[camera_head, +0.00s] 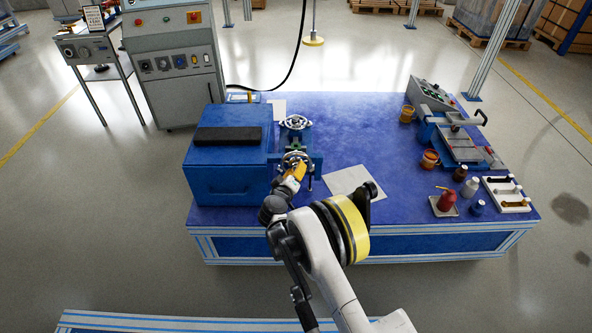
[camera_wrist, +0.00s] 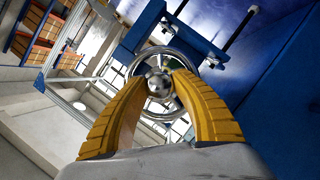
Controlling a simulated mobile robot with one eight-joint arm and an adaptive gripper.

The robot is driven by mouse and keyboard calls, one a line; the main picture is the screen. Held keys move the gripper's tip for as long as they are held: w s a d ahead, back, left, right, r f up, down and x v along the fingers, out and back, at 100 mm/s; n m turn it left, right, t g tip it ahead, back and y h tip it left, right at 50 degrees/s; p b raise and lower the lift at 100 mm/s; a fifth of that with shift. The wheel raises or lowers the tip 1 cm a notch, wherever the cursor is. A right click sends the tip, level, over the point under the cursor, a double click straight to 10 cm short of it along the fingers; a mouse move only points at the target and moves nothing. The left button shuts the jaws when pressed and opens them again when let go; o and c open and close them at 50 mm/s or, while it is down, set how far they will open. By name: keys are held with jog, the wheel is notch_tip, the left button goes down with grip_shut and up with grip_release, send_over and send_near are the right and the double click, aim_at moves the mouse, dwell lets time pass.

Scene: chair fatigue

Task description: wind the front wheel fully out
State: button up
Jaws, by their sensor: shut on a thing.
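The front wheel (camera_head: 293,159) is a shiny metal handwheel on the near end of a blue and green fixture beside the blue box. In the wrist view the wheel (camera_wrist: 189,62) shows as a chrome ring with a hub and a round metal knob (camera_wrist: 159,84). My gripper (camera_head: 297,171) has yellow ribbed fingers and is at the wheel's near side. In the wrist view my gripper (camera_wrist: 158,80) is closed around the knob, one finger on each side. A second metal wheel (camera_head: 295,122) sits farther back on the fixture. Part of the front wheel is hidden by my fingers.
The blue box (camera_head: 222,178) with a black pad (camera_head: 228,136) stands left of the fixture. A white sheet (camera_head: 343,182) lies on the blue table (camera_head: 345,125) to the right. Small pots, bottles and a grey machine (camera_head: 462,145) stand farther right.

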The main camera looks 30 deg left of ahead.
jog(key=o, duration=1.2)
jog(key=shift+w, duration=0.1)
jog(key=v, duration=1.2)
jog(key=shift+d, duration=0.1)
